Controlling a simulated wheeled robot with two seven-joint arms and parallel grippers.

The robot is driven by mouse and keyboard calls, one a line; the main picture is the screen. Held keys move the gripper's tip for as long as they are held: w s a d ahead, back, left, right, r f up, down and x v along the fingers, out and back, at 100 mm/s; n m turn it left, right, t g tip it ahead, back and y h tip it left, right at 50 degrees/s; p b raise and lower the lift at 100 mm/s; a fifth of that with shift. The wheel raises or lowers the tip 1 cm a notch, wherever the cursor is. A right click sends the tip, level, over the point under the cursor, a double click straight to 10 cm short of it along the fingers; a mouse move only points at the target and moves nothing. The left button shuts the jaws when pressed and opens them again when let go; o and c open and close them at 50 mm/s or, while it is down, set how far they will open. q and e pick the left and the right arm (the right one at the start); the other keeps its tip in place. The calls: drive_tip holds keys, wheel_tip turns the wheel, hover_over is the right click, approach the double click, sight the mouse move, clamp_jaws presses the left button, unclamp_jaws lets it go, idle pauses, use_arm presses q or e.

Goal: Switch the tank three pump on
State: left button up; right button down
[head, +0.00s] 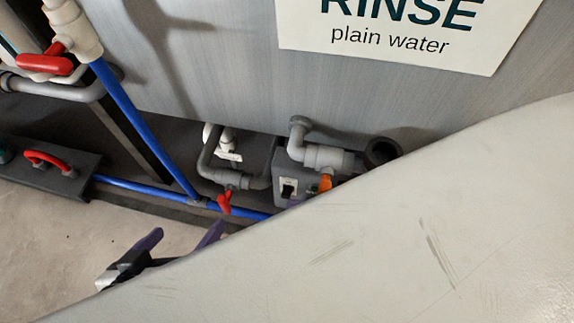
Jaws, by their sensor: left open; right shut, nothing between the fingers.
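A grey pump box (283,164) stands low against the tank, below a sign (400,25) reading "RINSE plain water". No tank number shows. The box's front has a small pale plate with a dark switch (288,188); its setting is too small to tell. An orange part (325,183) shows just right of it. My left gripper (181,236), with purple fingers spread, is open and empty over the floor, left of and below the box. A small purple tip (293,203) of my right gripper shows just below the switch; the rest is hidden behind a large pale surface.
Grey pipes with a red-handled valve (224,202) sit left of the box. A blue pipe (140,125) runs down to them. Another red-handled valve (45,65) is at upper left, and a dark box with a red handle (48,160) lies at left. The pale surface blocks the lower right.

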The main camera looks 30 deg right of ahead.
use_arm(q)
drive_tip(key=shift+w+d+r+p, duration=0.15)
drive_tip(key=shift+r+p, duration=0.45)
drive_tip(key=shift+r, duration=0.3)
use_arm(e)
drive_tip(key=shift+r, duration=0.85)
drive_tip(key=shift+w, duration=0.1)
drive_tip(key=shift+a, duration=0.1)
